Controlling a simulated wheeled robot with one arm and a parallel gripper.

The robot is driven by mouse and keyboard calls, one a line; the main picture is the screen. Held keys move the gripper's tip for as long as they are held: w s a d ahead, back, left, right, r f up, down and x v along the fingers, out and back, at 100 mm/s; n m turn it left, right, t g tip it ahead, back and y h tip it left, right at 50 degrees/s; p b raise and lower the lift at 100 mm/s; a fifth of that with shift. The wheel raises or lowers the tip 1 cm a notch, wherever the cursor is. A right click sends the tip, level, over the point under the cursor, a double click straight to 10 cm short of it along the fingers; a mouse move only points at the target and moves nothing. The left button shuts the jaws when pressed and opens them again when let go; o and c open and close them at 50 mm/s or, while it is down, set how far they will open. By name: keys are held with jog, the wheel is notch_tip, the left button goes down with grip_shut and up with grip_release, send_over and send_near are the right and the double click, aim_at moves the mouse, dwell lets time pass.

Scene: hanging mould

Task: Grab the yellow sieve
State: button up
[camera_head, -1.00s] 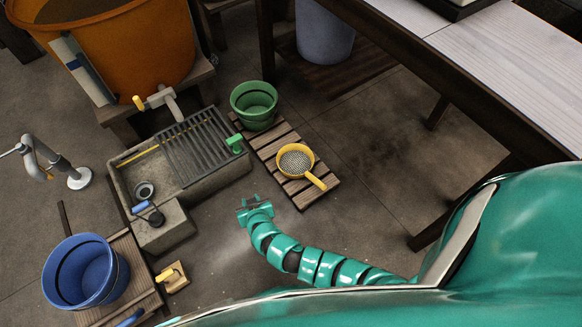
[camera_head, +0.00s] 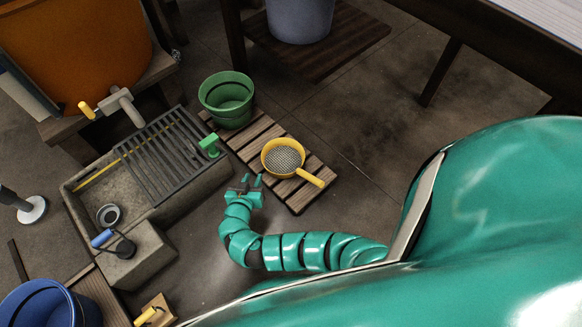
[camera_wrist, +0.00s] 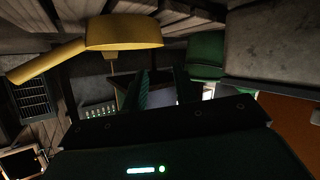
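The yellow sieve (camera_head: 283,158) lies on a slatted wooden pallet, its round mesh facing up and its handle (camera_head: 311,177) pointing to the lower right. In the wrist view the sieve (camera_wrist: 124,32) shows from its side at the upper left, with its handle reaching left. My gripper (camera_head: 250,182) is just left of and below the sieve's bowl in the head view. Its two fingers stand apart with nothing between them. It appears apart from the sieve. In the wrist view the fingers (camera_wrist: 160,90) are dark and partly hard to make out.
The pallet (camera_head: 297,196) also bears a green bucket (camera_head: 227,104) behind the sieve. A stone basin with a metal grate (camera_head: 160,160) stands left of my gripper. A blue bucket (camera_head: 45,308) is at the lower left. A table (camera_head: 505,40) is at the upper right, with bare floor before it.

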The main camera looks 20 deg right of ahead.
jog(key=b+x, duration=0.4)
jog(key=x, duration=0.7)
jog(key=shift+w+d+f, duration=0.1)
jog(key=shift+w+f, duration=0.05)
jog(key=shift+w, duration=0.1)
grip_shut()
